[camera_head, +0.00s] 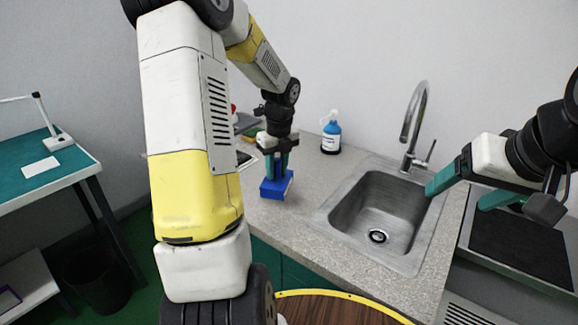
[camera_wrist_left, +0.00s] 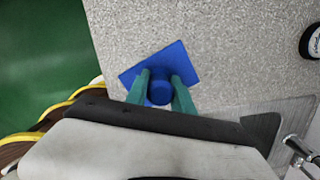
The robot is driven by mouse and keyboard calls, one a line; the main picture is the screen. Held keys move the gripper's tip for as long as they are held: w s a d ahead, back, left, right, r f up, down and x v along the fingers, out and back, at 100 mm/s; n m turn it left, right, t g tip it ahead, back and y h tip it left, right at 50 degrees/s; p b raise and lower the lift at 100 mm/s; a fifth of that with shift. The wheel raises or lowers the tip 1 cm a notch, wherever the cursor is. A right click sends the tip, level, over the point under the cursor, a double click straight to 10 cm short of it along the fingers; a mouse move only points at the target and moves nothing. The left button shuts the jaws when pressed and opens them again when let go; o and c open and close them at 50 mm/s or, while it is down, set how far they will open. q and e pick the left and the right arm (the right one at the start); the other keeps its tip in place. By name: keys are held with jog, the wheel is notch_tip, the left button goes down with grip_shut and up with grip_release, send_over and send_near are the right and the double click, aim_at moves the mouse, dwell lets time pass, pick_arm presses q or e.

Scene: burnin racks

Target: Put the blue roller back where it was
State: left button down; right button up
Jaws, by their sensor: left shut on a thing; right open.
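My left gripper (camera_head: 276,170) points down over the counter, left of the sink. Its teal fingers are shut on a blue thing (camera_head: 277,187), which I take to be the blue roller. In the left wrist view a round blue knob or cylinder (camera_wrist_left: 160,91) sits between the fingertips (camera_wrist_left: 162,86), with a flat square blue part (camera_wrist_left: 180,61) beneath it. I cannot tell whether it rests on the counter or hangs just above it. My right gripper (camera_head: 458,188) is open and empty at the right, near the sink's right edge.
A grey speckled counter (camera_head: 290,228) holds a steel sink (camera_head: 336,212) with a tall faucet (camera_head: 411,120). A blue pump bottle (camera_head: 331,137) stands at the back. A dark panel (camera_head: 525,240) lies right of the sink. A teal table (camera_head: 60,165) is at the far left.

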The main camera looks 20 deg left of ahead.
pick_arm(q)
jog(key=w+a, duration=0.2)
jog(key=shift+w+a+f, duration=0.1)
jog(key=shift+w+f, duration=0.05)
jog(key=shift+w, duration=0.25)
notch_tip(320, 180, down, 4)
jog(key=shift+a+r, duration=0.1)
jog(key=shift+r, duration=0.1)
